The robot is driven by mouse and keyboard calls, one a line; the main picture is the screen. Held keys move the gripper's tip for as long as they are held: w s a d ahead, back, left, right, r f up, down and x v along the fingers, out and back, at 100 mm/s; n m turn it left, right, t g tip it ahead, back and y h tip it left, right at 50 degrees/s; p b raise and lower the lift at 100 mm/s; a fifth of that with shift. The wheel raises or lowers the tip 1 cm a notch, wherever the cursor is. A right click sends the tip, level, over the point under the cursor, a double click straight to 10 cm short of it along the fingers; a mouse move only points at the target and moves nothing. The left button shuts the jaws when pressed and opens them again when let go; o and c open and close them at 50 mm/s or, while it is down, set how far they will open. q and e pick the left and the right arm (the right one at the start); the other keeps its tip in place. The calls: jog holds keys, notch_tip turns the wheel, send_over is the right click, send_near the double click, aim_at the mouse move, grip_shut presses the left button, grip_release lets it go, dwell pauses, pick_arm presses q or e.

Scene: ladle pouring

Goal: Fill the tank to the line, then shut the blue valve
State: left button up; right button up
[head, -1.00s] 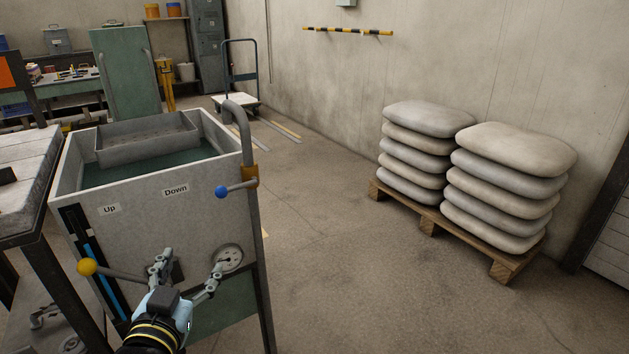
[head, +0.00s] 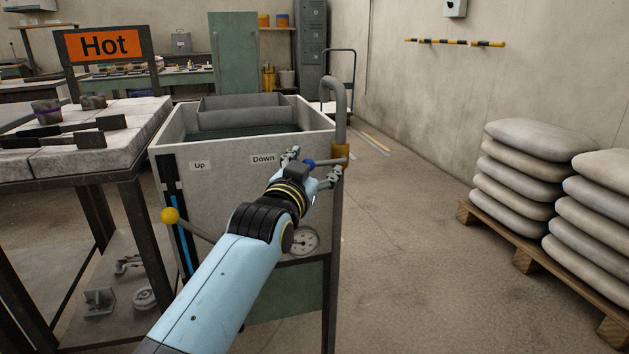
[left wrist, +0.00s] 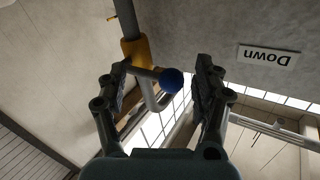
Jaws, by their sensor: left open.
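The grey tank (head: 240,180) holds dark green water (head: 240,131) with a shallow tray in its top. A sight gauge (head: 183,235) on its front shows a blue column in the lower part. The blue valve knob (head: 308,164) sits on a lever off the pipe (head: 335,110) at the tank's right corner. My left gripper (head: 311,165) is open around it. In the left wrist view, the blue knob (left wrist: 172,80) lies between the open fingers (left wrist: 162,72), apart from the right finger. My right gripper is out of view.
A yellow-knobbed lever (head: 170,215) sticks out at the tank's left front. A dial (head: 304,241) is under my arm. A brick-topped table (head: 100,150) with a "Hot" sign (head: 105,44) stands left. Stacked sacks (head: 520,180) lie on a pallet at right. The floor between is clear.

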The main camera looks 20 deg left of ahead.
pick_arm(q)
jog(key=shift+w, duration=0.2)
jog(key=shift+r, duration=0.1)
jog(key=shift+d, duration=0.15)
jog(key=c, duration=0.9)
jog(key=shift+r, duration=0.15)
grip_shut()
